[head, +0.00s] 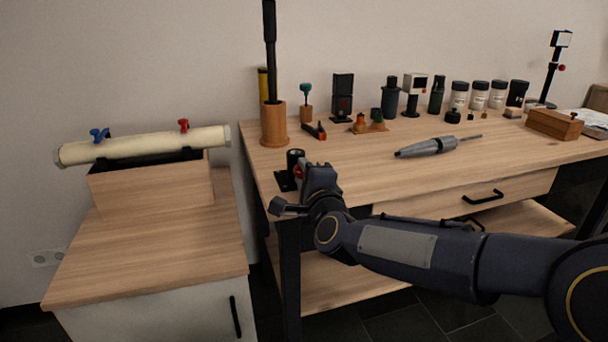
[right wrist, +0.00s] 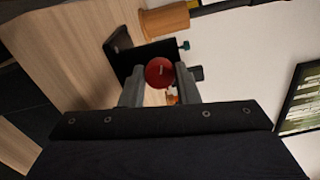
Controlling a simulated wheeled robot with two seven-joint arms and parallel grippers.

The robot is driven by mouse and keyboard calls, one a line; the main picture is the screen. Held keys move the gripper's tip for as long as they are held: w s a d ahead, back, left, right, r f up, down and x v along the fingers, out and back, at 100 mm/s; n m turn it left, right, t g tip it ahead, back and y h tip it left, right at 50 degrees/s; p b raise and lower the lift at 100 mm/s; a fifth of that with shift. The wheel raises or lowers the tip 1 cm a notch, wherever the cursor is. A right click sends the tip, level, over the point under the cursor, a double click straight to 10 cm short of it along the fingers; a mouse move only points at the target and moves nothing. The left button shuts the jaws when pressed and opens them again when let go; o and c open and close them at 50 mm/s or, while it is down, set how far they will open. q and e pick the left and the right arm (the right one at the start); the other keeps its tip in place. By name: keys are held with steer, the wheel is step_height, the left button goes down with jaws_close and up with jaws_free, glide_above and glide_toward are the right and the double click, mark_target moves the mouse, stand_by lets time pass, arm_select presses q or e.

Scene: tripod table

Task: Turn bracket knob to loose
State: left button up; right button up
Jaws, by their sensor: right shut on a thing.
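The black bracket (head: 294,158) stands near the front left corner of the workbench, with a round upright socket on a flat base. Its red knob (head: 298,172) faces the front and is mostly covered by my right gripper (head: 304,173). In the right wrist view the red knob (right wrist: 159,72) sits between the two grey fingers of the gripper (right wrist: 159,84), with the dark bracket (right wrist: 128,62) behind it. The right gripper is shut on the knob. The pointer or marking on the knob is too small to read. My left gripper is not in view.
A wooden stand (head: 274,125) holding a tall black rod (head: 270,50) is behind the bracket. A cream tube (head: 145,145) with blue and red knobs lies on a wooden box at left. A grey pen-like tool (head: 428,148) lies mid-bench. Bottles and jars line the back.

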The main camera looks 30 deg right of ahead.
steer(key=n+p, duration=0.1)
steer(key=n, duration=0.3)
steer(key=shift+n, duration=1.7)
steer(key=shift+f+p, duration=0.1)
steer(key=shift+p, duration=0.2)
steer(key=o, duration=1)
steer(key=shift+c, duration=0.2)
steer(key=p+v, duration=0.1)
steer(key=v, duration=0.6)
steer(key=shift+s+p, duration=0.3)
steer(key=shift+s, duration=0.1)
